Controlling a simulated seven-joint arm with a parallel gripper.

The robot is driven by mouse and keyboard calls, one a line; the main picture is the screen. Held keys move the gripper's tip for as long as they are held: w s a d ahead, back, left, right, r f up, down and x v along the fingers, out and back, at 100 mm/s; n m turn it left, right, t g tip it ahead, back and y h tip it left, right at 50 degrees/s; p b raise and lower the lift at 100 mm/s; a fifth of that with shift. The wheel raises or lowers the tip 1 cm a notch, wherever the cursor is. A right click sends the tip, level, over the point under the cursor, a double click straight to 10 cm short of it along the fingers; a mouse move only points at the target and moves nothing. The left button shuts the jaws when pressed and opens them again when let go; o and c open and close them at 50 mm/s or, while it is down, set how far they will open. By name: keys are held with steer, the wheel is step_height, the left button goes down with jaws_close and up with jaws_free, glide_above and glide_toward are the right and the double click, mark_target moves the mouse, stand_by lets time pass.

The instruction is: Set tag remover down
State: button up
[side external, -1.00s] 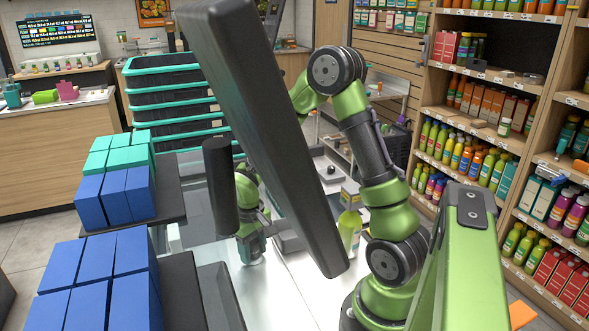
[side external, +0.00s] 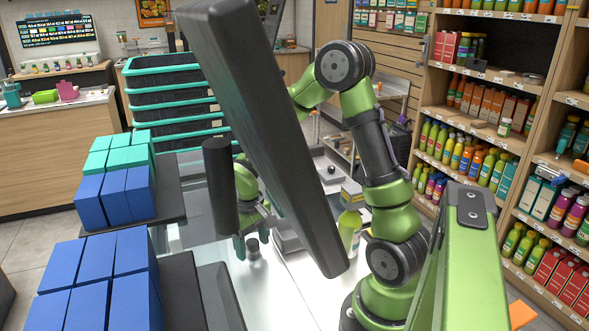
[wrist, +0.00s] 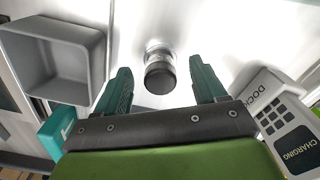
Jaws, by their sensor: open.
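The tag remover, a short dark-topped cylinder with a silvery lower part (wrist: 160,75), stands on the pale counter in the wrist view. It also shows as a small grey cylinder in the side external view (side external: 253,250). My gripper (wrist: 162,80) is open, with its two green fingers spread on either side of the tag remover and a gap to each. In the side external view my gripper (side external: 252,242) is low over the counter, with the fingertips around the tag remover's height. Part of my arm is hidden behind a large dark panel.
In the wrist view, a grey open bin (wrist: 92,60) lies left and a charging dock with a keypad (wrist: 285,125) lies right. Blue boxes (side external: 112,195) fill the left.

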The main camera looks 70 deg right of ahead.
step_height(320, 180, up, 10)
steer(key=shift+f, duration=0.1)
stand_by(0.4)
